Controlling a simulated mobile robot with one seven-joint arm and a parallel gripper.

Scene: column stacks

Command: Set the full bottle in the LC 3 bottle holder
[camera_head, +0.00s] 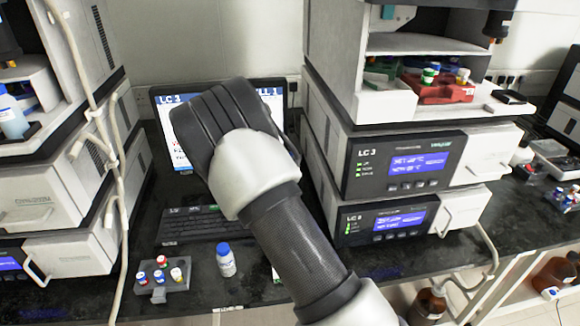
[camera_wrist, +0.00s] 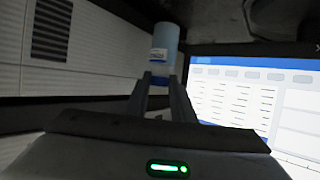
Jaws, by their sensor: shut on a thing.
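In the wrist view my gripper (camera_wrist: 160,84) is shut on a pale blue bottle (camera_wrist: 165,45) with a white and blue label. The bottle stands up between the two dark fingertips. In the head view my arm hides the fingers and this bottle; the wrist is in front of the monitor. The LC 3 instrument (camera_head: 404,165) is in the stack on the right, with a lit blue display and its name on the front. I cannot make out its bottle holder in either view.
A monitor (camera_head: 164,135) stands behind my wrist, with a keyboard (camera_head: 190,226) in front. A blue-capped white bottle (camera_head: 226,260) and a small vial rack (camera_head: 163,284) stand on the dark bench. Another instrument stack (camera_head: 40,205) and a hanging cable (camera_head: 120,190) are on the left.

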